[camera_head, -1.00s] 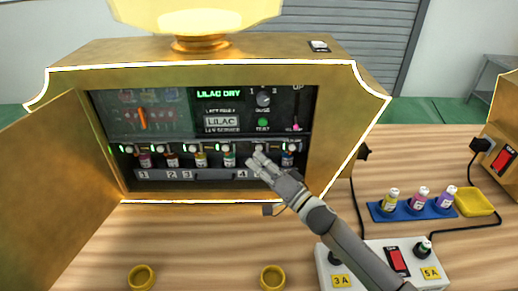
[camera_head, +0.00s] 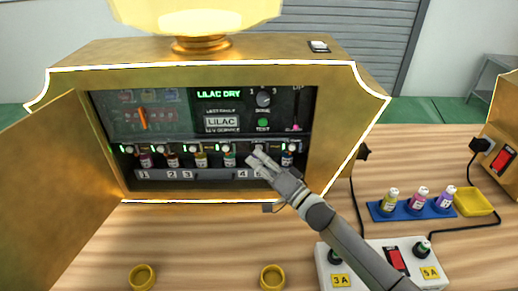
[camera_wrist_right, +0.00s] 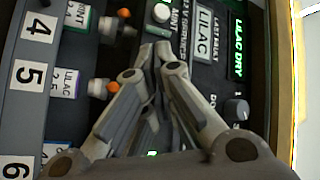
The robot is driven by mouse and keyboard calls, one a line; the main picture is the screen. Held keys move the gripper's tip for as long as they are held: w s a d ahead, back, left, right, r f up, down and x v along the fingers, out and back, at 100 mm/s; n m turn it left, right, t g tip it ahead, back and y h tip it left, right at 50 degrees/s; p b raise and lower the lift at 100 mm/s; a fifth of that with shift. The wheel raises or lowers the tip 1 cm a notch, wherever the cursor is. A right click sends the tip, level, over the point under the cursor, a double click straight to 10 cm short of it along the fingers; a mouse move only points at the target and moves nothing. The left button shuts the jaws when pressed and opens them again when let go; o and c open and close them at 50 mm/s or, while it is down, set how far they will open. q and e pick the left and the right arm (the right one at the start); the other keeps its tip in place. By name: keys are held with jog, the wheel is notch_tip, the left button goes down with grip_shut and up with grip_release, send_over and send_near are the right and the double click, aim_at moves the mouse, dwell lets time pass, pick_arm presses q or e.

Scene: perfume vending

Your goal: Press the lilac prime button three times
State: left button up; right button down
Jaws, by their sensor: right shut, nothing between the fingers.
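The open gold perfume machine (camera_head: 345,120) has a dark panel with a row of small bottles and pumps. Its screen (camera_head: 219,94) reads LILAC DRY. My right gripper (camera_head: 257,156) is shut and empty, with its tips at the fifth position of the row. In the right wrist view, the lilac label (camera_wrist_right: 64,82) beside number 5 is left of the gripper (camera_wrist_right: 154,50). A white round button (camera_wrist_right: 161,12) shows just past the fingertips, by the mint position. The lilac prime button is hidden behind my fingers; contact cannot be told. My left gripper is out of view.
The gold door (camera_head: 60,165) stands open at left. A dose knob (camera_head: 264,99) and green test button (camera_head: 263,122) sit above the row. A blue tray (camera_head: 378,212) with three bottles, a yellow dish (camera_head: 490,201) and a white switch box (camera_head: 330,274) are at right.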

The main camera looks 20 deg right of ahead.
jog(key=shift+w+d, duration=0.1)
jog(key=shift+w, duration=0.35)
dwell(0.5)
jog(key=shift+s, duration=0.1)
jog(key=shift+s+a+p, duration=0.25)
jog(key=shift+s+p, duration=0.4)
jog(key=shift+s, duration=0.15)
jog(key=s+p, duration=0.1)
jog(key=s, duration=0.1)
jog(key=s+a+p, duration=0.1)
jog(key=s, duration=0.1)
jog(key=shift+s+a+p, duration=0.2)
jog(key=shift+s+p, duration=0.15)
jog(key=shift+s, duration=0.05)
dwell(0.5)
